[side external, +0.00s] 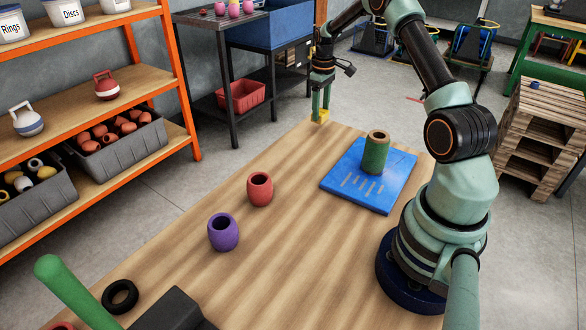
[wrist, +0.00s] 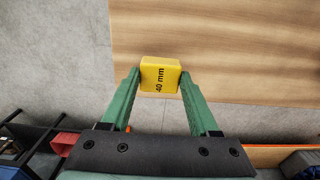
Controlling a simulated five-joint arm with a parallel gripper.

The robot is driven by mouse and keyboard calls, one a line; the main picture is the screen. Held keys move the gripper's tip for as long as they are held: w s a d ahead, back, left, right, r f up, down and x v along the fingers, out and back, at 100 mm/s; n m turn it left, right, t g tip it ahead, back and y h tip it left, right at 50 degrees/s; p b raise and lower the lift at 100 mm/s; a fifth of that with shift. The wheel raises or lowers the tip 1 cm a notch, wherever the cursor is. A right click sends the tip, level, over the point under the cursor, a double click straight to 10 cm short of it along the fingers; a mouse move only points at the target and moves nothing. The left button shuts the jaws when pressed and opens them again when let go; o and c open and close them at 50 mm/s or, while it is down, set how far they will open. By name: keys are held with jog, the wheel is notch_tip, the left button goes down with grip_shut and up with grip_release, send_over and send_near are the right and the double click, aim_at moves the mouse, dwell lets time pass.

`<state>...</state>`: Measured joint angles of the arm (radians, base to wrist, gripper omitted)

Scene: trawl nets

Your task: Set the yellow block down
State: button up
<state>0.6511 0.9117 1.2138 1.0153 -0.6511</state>
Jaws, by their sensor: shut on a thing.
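The yellow block (wrist: 160,75) is marked "40 mm" and sits between my fingertips in the wrist view. My gripper (wrist: 160,85) is shut on it. In the side external view my gripper (side external: 321,112) points down at the far end of the wooden table, with the yellow block (side external: 321,118) at its tips. In the wrist view the block overlaps the table edge, with grey floor to the left and below. I cannot tell whether the block touches the tabletop.
A blue board (side external: 345,195) carries a green and brown cylinder (side external: 375,155). A red hollow pot (side external: 260,188) and a purple one (side external: 222,232) stand on the table (side external: 290,265). A black ring (side external: 120,296) lies near the front. The tabletop between the pots and my gripper is clear.

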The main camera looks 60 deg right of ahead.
aim_at(321, 112)
jog(key=shift+f, duration=1.7)
jog(key=shift+f, duration=0.1)
jog(key=o, duration=1.4)
